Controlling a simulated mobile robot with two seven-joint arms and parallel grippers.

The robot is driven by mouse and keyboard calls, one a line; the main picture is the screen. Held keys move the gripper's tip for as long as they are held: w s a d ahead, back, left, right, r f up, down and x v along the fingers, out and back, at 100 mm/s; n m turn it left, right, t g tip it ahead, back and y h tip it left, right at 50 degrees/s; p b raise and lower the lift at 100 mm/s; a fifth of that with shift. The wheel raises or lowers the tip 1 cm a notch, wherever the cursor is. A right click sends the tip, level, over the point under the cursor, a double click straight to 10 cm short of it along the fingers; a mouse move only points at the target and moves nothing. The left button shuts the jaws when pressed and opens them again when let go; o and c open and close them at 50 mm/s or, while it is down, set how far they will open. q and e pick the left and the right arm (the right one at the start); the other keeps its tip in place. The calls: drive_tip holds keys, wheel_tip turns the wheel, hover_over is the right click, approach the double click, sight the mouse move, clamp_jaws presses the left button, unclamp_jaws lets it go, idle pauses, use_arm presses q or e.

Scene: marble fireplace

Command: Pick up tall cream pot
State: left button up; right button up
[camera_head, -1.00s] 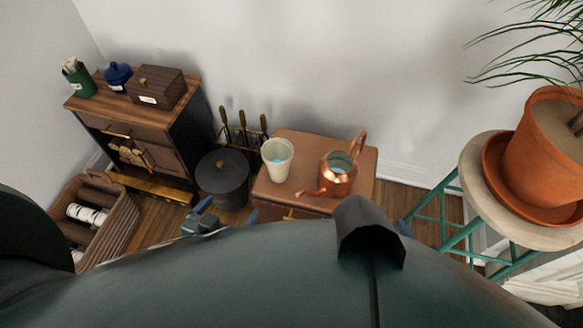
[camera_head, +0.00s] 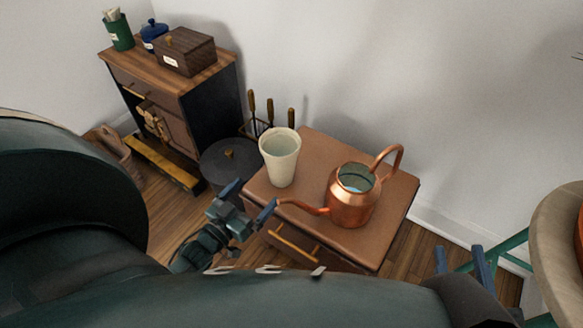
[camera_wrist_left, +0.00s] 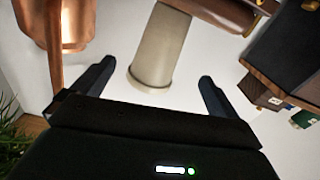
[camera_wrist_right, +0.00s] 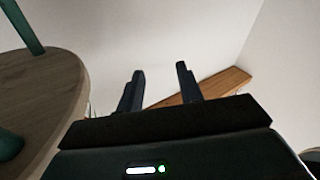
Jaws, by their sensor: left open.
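The tall cream pot (camera_head: 281,160) stands upright on the left part of the brown cabinet top (camera_head: 318,170). My left gripper (camera_head: 249,199) is open and empty at the cabinet's front left edge, just in front of the pot and apart from it. In the left wrist view the pot (camera_wrist_left: 160,48) shows between the two spread fingers, with its rim toward the bottom of the picture. My right gripper (camera_head: 462,265) is open and empty to the right of the cabinet. In the right wrist view its fingers (camera_wrist_right: 160,75) have nothing between them.
A copper kettle (camera_head: 352,205) stands right of the pot, its spout reaching toward my left gripper. A dark lidded bin (camera_head: 228,170) and fire tools (camera_head: 269,108) are close by on the left. A round plant stand (camera_head: 562,240) is at the right.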

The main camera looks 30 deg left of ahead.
sight(271, 174)
use_arm(q)
drive_tip(key=w, duration=0.2)
drive_tip(key=w+b, duration=0.1)
drive_tip(key=w, duration=0.2)
drive_tip(key=w+b, duration=0.1)
drive_tip(key=w, duration=0.1)
drive_tip(key=shift+w+d, duration=0.2)
drive_tip(key=shift+d, duration=0.05)
drive_tip(key=w+b, duration=0.2)
drive_tip(key=w, duration=0.2)
drive_tip(key=shift+w+d, duration=0.1)
drive_tip(key=shift+d, duration=0.05)
drive_tip(key=shift+w, duration=0.35)
drive_tip(key=shift+w+d, duration=0.1)
drive_tip(key=shift+w, duration=0.1)
use_arm(e)
drive_tip(key=shift+w+a+r+m+t+y, duration=0.2)
drive_tip(key=shift+a+m+t+y, duration=0.1)
drive_tip(key=shift+a+m, duration=0.2)
use_arm(q)
drive_tip(key=shift+c, duration=0.6)
drive_tip(key=c, duration=1.2)
drive_tip(key=shift+r, duration=0.15)
use_arm(e)
drive_tip(key=shift+f, duration=0.3)
